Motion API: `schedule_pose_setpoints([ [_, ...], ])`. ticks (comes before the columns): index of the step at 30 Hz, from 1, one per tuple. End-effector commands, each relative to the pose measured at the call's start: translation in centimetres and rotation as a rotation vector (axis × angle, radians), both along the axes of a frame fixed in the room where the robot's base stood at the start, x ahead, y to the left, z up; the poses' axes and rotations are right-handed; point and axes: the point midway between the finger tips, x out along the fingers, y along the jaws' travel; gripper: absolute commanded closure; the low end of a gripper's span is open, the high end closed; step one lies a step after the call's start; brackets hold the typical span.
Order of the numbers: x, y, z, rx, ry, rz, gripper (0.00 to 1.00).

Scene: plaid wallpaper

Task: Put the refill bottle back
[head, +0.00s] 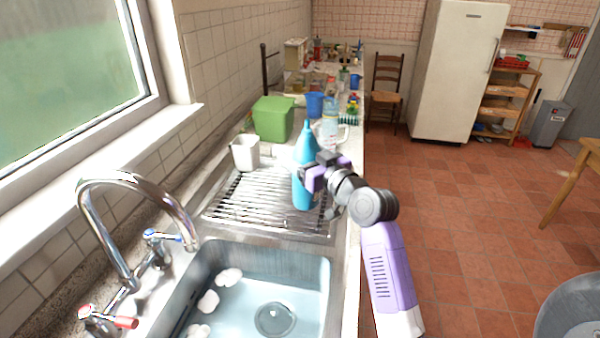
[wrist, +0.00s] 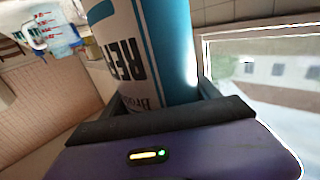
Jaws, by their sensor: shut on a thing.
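The refill bottle (head: 306,146) is blue with a pointed top and stands upright over the metal drying rack (head: 262,203) beside the sink. I cannot tell if its base touches the rack. My gripper (head: 312,176) is shut on the bottle at mid-height, coming from the right. In the wrist view, the bottle (wrist: 150,50) fills the space between the fingers, with part of its white label and dark lettering showing. My fingers hide part of it.
A white cup (head: 245,153) stands on the rack's far left. A green box (head: 273,118), a blue container (head: 315,104) and a clear measuring jug (head: 331,127) stand behind. The sink (head: 262,290) with a tall tap (head: 135,180) is in front. Open floor lies to the right.

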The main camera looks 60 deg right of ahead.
Motion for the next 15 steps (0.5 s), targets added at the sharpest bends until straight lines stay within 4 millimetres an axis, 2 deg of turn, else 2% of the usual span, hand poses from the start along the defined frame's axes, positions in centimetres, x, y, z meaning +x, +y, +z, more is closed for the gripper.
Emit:
schedule_pose_setpoints([
  [5, 0.0, -0.1, -1.2, -0.002, -0.001, 0.000, 0.89],
  [12, 0.0, 0.0, -4.5, 0.001, 0.000, 0.000, 0.89],
  [15, 0.0, -0.1, -5.2, -0.002, -0.002, -0.001, 0.89],
])
